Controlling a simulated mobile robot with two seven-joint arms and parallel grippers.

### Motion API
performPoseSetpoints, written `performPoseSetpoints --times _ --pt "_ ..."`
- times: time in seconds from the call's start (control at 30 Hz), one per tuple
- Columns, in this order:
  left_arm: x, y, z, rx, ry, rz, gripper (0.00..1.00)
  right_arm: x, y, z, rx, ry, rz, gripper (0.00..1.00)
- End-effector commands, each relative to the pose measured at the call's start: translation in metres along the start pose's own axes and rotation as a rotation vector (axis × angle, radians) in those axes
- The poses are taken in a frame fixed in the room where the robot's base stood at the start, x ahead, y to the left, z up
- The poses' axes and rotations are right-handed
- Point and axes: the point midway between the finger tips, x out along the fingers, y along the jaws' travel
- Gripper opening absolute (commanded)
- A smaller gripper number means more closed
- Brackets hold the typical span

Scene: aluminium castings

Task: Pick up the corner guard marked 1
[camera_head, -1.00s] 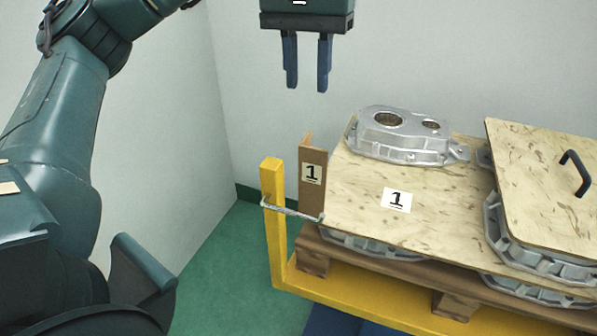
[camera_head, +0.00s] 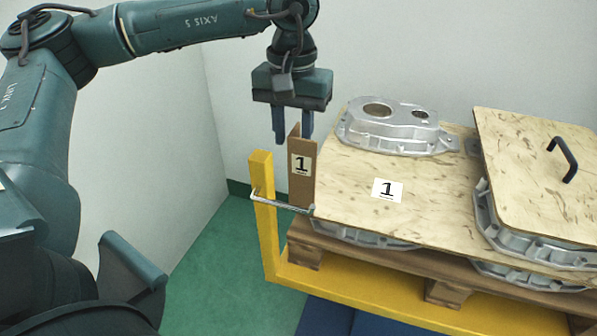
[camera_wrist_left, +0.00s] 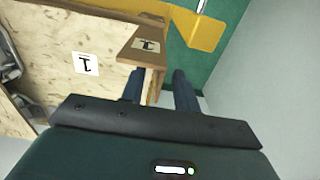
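The corner guard marked 1 (camera_head: 302,181) is a brown upright angle with a white "1" label. It stands at the left corner of the plywood board, behind the metal bar. In the left wrist view the guard (camera_wrist_left: 143,57) reaches in between my fingers. My left gripper (camera_head: 293,136) points down at the guard's top, its blue fingers apart, one on either side of the guard's upper end. In the left wrist view the gripper (camera_wrist_left: 159,82) shows a gap beside the guard on the right finger's side. My right gripper is not in view.
A plywood board (camera_head: 345,205) marked 1 carries an aluminium casting (camera_head: 392,132). Another board with a black handle (camera_head: 566,160) lies on castings at the right. A yellow post (camera_head: 265,215) with a metal bar (camera_head: 283,204) stands left of the guard. Walls are close behind and left.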

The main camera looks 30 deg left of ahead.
Motion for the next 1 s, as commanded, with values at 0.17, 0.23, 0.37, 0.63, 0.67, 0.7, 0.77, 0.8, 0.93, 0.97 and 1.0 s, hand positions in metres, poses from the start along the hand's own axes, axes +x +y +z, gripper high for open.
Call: performPoseSetpoints --times 0.17,0.23,0.37,0.63,0.67,0.7,0.77,0.8,0.93,0.97,1.0 --pt "0.0062 -0.0001 0.0001 0.0 0.0 0.0 0.31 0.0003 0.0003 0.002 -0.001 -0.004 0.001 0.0" --pt "0.0061 -0.0001 0.0001 0.0 0.0 0.001 0.31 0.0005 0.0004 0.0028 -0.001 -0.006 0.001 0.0" --pt "0.0059 0.0 0.0001 0.0 0.0 0.001 0.25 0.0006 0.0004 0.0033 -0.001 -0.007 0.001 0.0" --pt "0.0057 0.0 0.0001 0.0 0.0 0.001 0.03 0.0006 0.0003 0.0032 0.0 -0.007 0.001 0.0" --pt "0.0057 0.0 0.0001 0.0 0.0 0.001 0.01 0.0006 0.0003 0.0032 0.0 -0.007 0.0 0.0" --pt "0.0056 0.0 0.0001 0.0 0.0 0.001 0.0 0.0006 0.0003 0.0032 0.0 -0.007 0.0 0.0" --pt "0.0056 0.0 0.0001 0.0 0.0 0.001 0.0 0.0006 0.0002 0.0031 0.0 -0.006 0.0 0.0" --pt "0.0056 0.0001 0.0001 0.0 0.0 0.001 0.0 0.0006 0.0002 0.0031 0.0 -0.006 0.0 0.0" --pt "0.0056 0.0001 0.0001 0.0 0.0 0.001 0.0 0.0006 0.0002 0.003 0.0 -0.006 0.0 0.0" --pt "0.0056 0.0001 0.0001 0.0 0.0 0.001 0.0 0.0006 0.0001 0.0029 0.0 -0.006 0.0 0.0" --pt "0.0055 0.0001 0.0001 0.0 0.0 0.001 0.0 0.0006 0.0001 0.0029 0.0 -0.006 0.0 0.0"
